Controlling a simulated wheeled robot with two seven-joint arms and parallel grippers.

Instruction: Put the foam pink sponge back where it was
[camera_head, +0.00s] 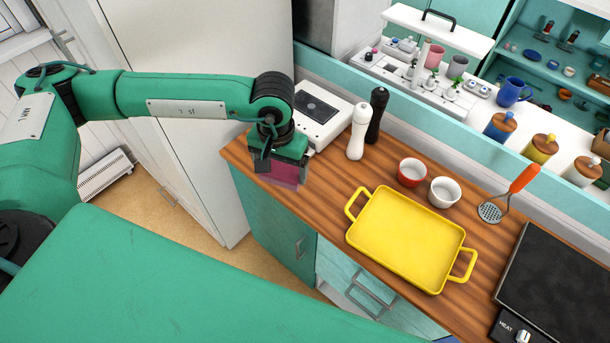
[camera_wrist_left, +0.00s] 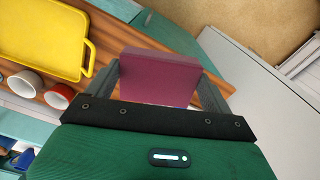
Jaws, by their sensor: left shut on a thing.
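The foam pink sponge (camera_head: 283,174) is a dark pink block held in my left gripper (camera_head: 282,178) over the left end of the wooden counter in the head view. The left wrist view shows the sponge (camera_wrist_left: 160,77) between the two fingers of the left gripper (camera_wrist_left: 158,85), which is shut on it. The sponge's lower end is over or near the counter's left front edge; I cannot tell whether it touches the wood. My right gripper is not in view.
A yellow tray (camera_head: 405,240) lies on the wooden counter (camera_head: 318,195), with a red cup (camera_head: 411,172) and white cup (camera_head: 444,191) behind it. A white shaker (camera_head: 358,132), a black shaker (camera_head: 376,115) and a white boxy device (camera_head: 318,112) stand near the gripper. Bare wood lies left of the tray.

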